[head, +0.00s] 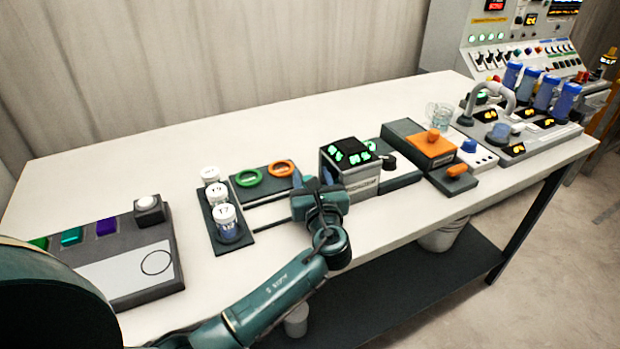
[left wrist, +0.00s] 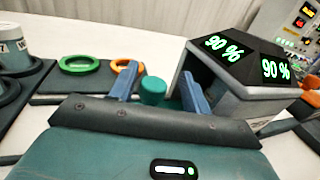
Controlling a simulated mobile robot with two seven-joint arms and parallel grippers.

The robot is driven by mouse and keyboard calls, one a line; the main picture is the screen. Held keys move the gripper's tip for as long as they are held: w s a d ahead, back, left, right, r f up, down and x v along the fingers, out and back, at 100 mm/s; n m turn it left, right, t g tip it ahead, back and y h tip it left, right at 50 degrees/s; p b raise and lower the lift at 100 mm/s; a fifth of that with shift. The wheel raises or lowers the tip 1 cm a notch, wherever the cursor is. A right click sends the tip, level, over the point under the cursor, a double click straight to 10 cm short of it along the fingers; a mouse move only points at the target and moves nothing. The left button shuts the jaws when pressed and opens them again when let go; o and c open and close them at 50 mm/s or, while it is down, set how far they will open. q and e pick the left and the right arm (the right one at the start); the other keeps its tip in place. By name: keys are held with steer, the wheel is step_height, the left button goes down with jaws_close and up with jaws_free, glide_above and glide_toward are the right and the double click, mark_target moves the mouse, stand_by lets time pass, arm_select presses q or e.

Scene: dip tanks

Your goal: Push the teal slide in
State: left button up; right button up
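A round teal knob (left wrist: 153,90) shows in the left wrist view, between the two blue fingers of my left gripper (left wrist: 160,92). The fingers are apart, with a gap on each side of the knob. The knob is beside a grey box (left wrist: 232,98) with two "90 %" displays; what it is fixed to is hidden. In the head view my left gripper (head: 312,184) is at the left side of that box (head: 350,172) and hides the knob. A teal block (head: 72,236) sits between a green and a purple one on the panel at the left. My right gripper is not in view.
Three white-lidded jars (head: 225,222) stand in a dark rack left of my gripper. A green ring (head: 248,178) and an orange ring (head: 281,169) lie behind it. An orange-topped unit (head: 432,145) is to the right. The table's back left is clear.

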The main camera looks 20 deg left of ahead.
arm_select(q)
steer(key=shift+s+d+f, duration=0.1)
steer(key=shift+s+d, duration=0.1)
steer(key=shift+s, duration=0.25)
steer(key=v, duration=1.2)
steer(key=shift+d, duration=0.15)
